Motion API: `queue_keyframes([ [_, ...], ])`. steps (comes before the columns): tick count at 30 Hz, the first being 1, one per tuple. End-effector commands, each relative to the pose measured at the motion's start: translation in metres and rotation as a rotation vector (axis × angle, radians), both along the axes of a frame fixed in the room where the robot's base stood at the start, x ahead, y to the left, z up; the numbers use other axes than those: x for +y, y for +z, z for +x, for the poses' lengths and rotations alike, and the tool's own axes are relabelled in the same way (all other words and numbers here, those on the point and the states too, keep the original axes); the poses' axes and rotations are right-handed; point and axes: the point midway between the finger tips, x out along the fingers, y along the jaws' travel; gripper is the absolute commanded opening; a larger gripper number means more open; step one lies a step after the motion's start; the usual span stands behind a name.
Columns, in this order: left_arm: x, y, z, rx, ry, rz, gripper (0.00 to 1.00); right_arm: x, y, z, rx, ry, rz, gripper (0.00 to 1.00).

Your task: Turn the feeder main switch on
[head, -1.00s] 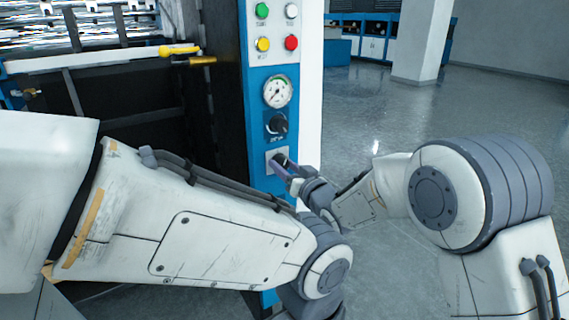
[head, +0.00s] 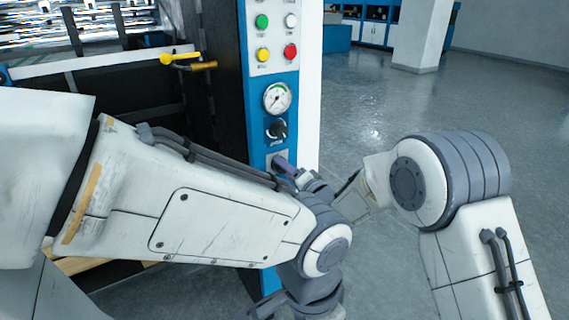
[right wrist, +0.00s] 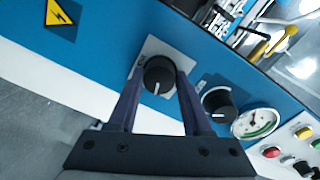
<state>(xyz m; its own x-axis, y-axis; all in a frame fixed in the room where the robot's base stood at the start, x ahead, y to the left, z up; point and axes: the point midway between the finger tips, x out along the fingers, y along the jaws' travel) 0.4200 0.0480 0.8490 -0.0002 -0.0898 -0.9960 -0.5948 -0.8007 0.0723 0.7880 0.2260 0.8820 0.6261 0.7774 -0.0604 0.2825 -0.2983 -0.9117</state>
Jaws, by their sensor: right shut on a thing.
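The feeder main switch is a round black knob (right wrist: 158,73) on a light grey square plate, low on the blue control panel. In the right wrist view its white mark points downward. My right gripper (right wrist: 160,84) is shut on the knob, with one dark purple finger on each side of it. In the head view the right gripper (head: 284,164) is at the panel below the other dial, and it mostly covers the switch plate (head: 271,160). My left arm crosses the lower left of the head view; its gripper does not show.
A second black dial (head: 276,130), a round gauge (head: 277,98) and several coloured buttons (head: 262,21) sit above the switch. A yellow-handled lever (head: 180,51) sticks out at the left. A yellow warning label (right wrist: 61,17) is near the switch. Open floor lies to the right.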

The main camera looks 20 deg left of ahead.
Motion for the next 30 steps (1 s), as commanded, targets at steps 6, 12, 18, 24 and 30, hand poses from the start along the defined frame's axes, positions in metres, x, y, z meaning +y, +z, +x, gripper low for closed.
queue_keyframes([
  [6, 0.000, 0.013, 0.000, 0.000, 0.000, 0.000, 0.50, -0.002, 0.001, 0.002, 0.117, -0.005, 0.088, 0.00],
  [12, 0.000, 0.018, 0.000, 0.000, 0.000, 0.000, 0.50, -0.002, 0.000, 0.002, 0.184, -0.006, 0.140, 0.00],
  [18, 0.000, 0.020, 0.000, 0.000, 0.000, 0.000, 0.50, -0.002, -0.001, 0.002, 0.213, -0.005, 0.166, 0.00],
  [24, 0.000, 0.020, 0.000, 0.000, 0.000, 0.000, 0.50, -0.002, -0.001, 0.002, 0.221, -0.006, 0.172, 0.00],
  [30, 0.000, 0.020, 0.000, 0.000, 0.000, 0.000, 0.50, -0.002, -0.001, 0.002, 0.222, -0.006, 0.171, 0.00],
])
